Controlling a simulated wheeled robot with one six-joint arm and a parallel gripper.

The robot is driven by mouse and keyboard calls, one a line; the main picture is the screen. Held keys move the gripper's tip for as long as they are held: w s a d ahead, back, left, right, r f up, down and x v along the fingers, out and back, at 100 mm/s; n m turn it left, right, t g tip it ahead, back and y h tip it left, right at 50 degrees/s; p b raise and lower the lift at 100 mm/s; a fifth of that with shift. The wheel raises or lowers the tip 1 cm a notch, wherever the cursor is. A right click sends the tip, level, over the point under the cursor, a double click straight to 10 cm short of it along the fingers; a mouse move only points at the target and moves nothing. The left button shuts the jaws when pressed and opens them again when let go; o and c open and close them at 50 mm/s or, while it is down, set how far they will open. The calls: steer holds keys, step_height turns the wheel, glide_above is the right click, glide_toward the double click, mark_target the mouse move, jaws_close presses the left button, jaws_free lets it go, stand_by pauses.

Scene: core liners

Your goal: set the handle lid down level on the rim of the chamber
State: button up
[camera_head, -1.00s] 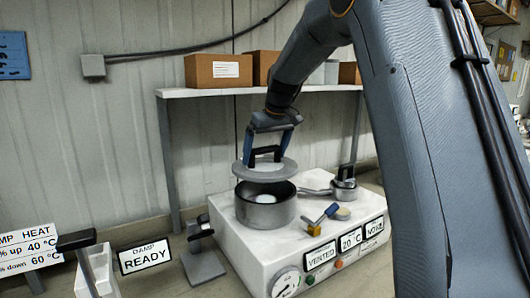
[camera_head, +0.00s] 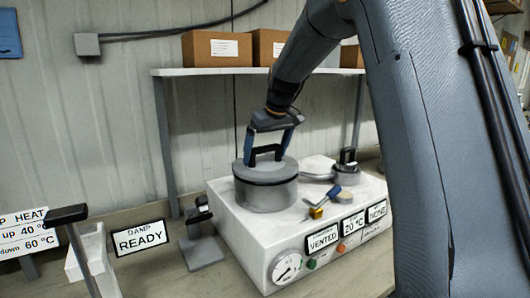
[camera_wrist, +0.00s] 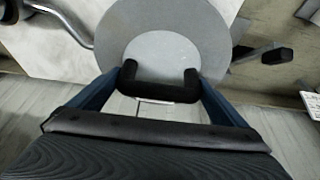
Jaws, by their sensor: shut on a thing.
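The handle lid is a flat grey disc (camera_head: 277,168) with a dark bar handle on top. It lies over the mouth of the round metal chamber (camera_head: 266,195) on the white machine. A dark band shows between disc and chamber wall, and I cannot tell whether the disc touches the rim all round. It looks about level. My gripper (camera_head: 266,155) points down and is shut on the handle. The wrist view shows the lid disc (camera_wrist: 170,30) with its black handle between my fingers (camera_wrist: 160,88). The lid hides the chamber's inside.
On the white machine (camera_head: 240,232), a small lidded pot (camera_head: 346,172) stands right of the chamber. A blue-handled valve with a brass body (camera_head: 318,211) sits in front. A shelf with boxes (camera_head: 210,50) is behind. A black-topped stand (camera_head: 66,216) is front left.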

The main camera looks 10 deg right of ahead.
steer(key=shift+f, duration=0.5)
stand_by(0.4)
steer(key=o, duration=1.4)
steer(key=shift+c, duration=0.2)
steer(key=shift+f, duration=0.1)
